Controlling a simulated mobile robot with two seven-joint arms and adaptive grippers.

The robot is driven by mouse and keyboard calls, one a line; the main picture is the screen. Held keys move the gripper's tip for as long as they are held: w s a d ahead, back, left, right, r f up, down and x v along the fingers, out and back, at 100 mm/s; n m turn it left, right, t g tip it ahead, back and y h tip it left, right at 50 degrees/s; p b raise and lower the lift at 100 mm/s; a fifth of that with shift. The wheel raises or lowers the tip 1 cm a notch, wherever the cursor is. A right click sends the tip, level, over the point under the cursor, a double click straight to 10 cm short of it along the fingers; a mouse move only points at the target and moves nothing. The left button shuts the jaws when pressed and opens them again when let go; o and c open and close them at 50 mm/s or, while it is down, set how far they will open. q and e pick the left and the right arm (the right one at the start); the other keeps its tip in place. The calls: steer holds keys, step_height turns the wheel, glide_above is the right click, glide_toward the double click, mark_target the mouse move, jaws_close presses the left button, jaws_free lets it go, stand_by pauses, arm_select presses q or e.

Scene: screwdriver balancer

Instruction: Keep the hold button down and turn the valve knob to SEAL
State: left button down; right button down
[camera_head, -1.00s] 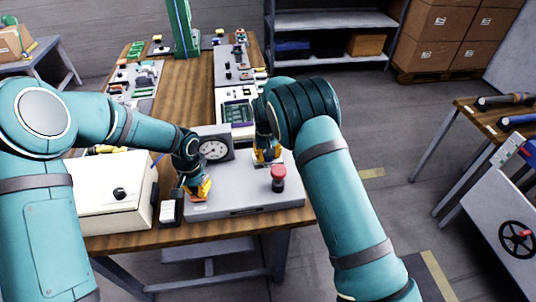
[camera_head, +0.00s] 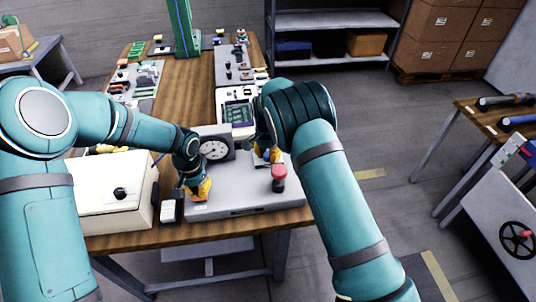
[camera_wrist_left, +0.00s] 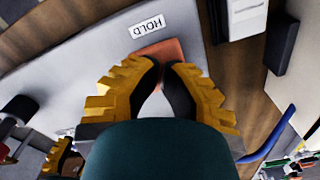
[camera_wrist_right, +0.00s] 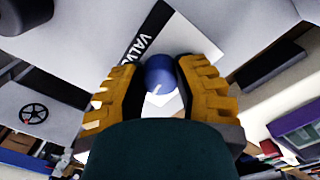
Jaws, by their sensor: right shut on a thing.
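The grey panel box (camera_head: 240,200) lies on the wooden table. My left gripper (camera_head: 198,192) points down at its front left part. In the left wrist view its fingertips (camera_wrist_left: 163,66) are close together over the orange-red hold button (camera_wrist_left: 160,50), beside the HOLD label (camera_wrist_left: 153,25). Whether the button is pressed down is hard to tell. My right gripper (camera_head: 266,158) is at the back right of the panel. In the right wrist view its fingers (camera_wrist_right: 160,72) are shut on the blue valve knob (camera_wrist_right: 159,76), which has a white pointer line. The VALVE label is partly hidden, and no SEAL mark is legible.
A dial gauge (camera_head: 214,149) stands behind, between the grippers. A white box (camera_head: 110,195) with a black knob is at left. More panels line the table further back.

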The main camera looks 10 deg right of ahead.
steer(key=shift+s+f+m, duration=0.15)
steer(key=shift+f+m, duration=0.05)
steer(key=shift+m, duration=1)
steer(key=shift+a, duration=0.1)
